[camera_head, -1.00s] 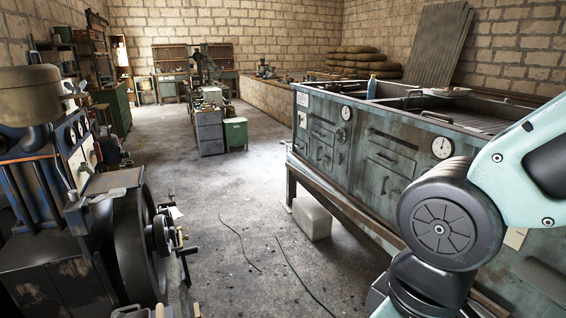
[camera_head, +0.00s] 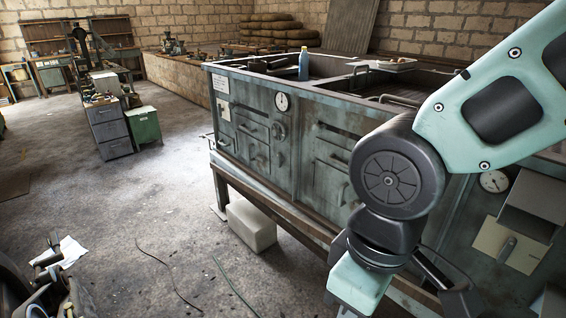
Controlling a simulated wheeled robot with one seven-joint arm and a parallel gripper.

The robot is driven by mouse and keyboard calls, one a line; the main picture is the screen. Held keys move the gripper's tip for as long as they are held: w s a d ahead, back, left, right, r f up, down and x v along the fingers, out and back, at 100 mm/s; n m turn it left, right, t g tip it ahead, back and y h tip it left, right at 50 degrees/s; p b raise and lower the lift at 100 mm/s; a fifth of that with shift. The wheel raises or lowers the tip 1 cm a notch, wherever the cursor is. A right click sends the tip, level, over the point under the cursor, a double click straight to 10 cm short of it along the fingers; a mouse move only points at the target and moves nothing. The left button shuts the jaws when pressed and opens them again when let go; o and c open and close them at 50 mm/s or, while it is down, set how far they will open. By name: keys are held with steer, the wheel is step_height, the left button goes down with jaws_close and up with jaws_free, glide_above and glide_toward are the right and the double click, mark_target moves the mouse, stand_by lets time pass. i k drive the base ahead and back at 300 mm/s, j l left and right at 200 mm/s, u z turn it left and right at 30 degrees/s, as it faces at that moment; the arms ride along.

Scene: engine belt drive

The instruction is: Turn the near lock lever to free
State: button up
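I cannot pick out the near lock lever for certain. The engine with its belt drive (camera_head: 40,290) shows only as a few dark parts in the lower left corner; most of it is outside the picture. My arm reaches in from the right and bends downward in front of the green metal bench. Its lower links run to the bottom edge of the picture. My gripper is not in view, so its fingers cannot be seen.
The long green metal bench (camera_head: 285,140) with gauges and drawers fills the right side. A pale block (camera_head: 251,225) lies under its edge. Dark hoses (camera_head: 168,272) lie on open concrete floor. A green cabinet (camera_head: 143,127) stands farther back.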

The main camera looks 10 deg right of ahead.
mark_target(279, 159)
steer(key=i+u, duration=0.35)
steer(key=i, duration=1.3)
